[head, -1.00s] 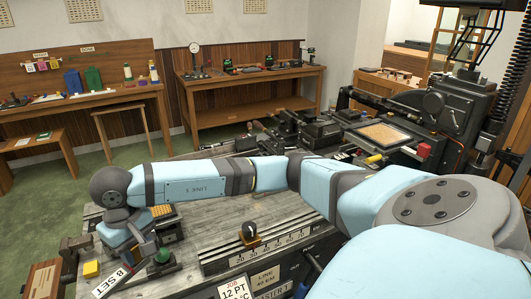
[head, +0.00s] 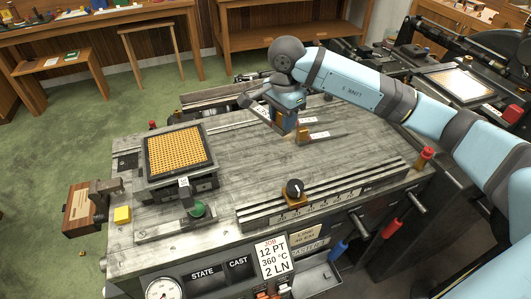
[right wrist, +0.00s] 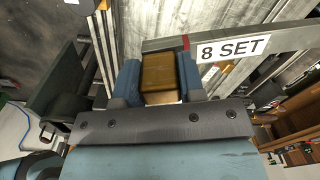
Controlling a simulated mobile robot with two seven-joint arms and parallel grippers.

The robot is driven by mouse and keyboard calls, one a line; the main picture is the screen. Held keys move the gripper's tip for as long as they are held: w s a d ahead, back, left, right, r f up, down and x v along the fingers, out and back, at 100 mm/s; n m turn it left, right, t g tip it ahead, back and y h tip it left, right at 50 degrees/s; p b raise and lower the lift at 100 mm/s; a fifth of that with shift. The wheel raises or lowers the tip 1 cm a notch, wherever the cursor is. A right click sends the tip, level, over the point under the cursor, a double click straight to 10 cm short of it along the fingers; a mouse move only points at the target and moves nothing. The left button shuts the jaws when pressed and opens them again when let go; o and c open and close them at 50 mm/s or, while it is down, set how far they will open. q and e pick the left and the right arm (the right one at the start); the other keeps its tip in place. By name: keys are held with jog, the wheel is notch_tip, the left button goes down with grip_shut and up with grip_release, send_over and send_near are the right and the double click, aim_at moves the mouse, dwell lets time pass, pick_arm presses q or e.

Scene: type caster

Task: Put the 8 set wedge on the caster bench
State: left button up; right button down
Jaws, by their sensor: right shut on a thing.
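The 8 set wedge, a grey bar with a white "8 SET" label (right wrist: 234,49), shows in the right wrist view with a brass block (right wrist: 158,75) at its end. My right gripper (right wrist: 157,80) is shut on that brass block. In the head view my right gripper (head: 288,124) points down over the back middle of the caster bench (head: 235,150). The wedge (head: 262,108) shows only partly there, beside and behind the gripper; its label is too small to read. I cannot tell whether it touches the bench top. My left gripper is not in view.
Other labelled strips (head: 320,134) lie just right of the gripper. A matrix case with a yellow grid (head: 178,150) stands on the bench's left.

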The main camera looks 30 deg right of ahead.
jog(key=w+d+m, duration=0.2)
jog(key=d+m, duration=0.3)
jog(key=m, duration=2.1)
send_over(306, 159)
jog(key=shift+m, duration=0.3)
notch_tip(306, 159, down, 19)
jog(key=shift+r+p, duration=0.15)
jog(key=shift+p, duration=0.8)
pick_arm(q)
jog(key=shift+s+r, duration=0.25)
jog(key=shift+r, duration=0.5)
pick_arm(e)
jog(key=shift+w, duration=0.1)
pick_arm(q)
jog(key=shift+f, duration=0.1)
pick_arm(e)
jog(key=c, duration=0.7)
grip_release()
jog(key=shift+f, duration=0.2)
